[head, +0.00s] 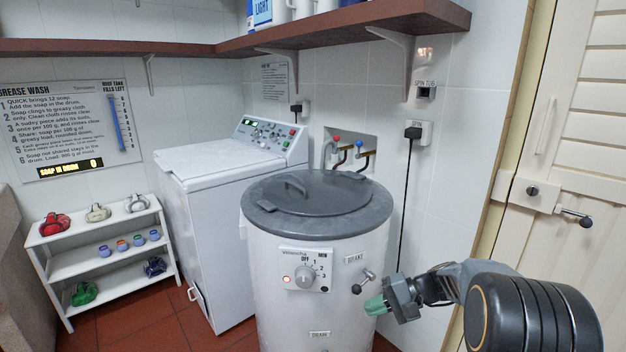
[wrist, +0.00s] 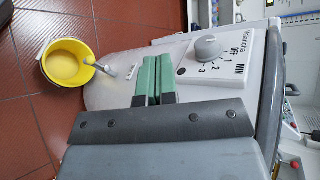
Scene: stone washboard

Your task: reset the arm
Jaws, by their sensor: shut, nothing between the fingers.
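My gripper (head: 376,304) is in front of the right side of the white spin tub (head: 268,253), near its brake lever (head: 364,281). In the wrist view my gripper (wrist: 152,62) has its green fingertips side by side, shut and empty. The tub's timer dial (wrist: 208,47) lies just beyond the fingers in the wrist view; it also shows in the head view (head: 305,277). I cannot tell if the fingertips touch the tub.
A yellow bucket (wrist: 86,50) stands on the red tiled floor by the tub's drain. A white washing machine (head: 215,240) is behind left. A low shelf (head: 105,262) holds several small items. A cream slatted door (head: 555,180) is at right. Wall shelves (head: 350,30) run above.

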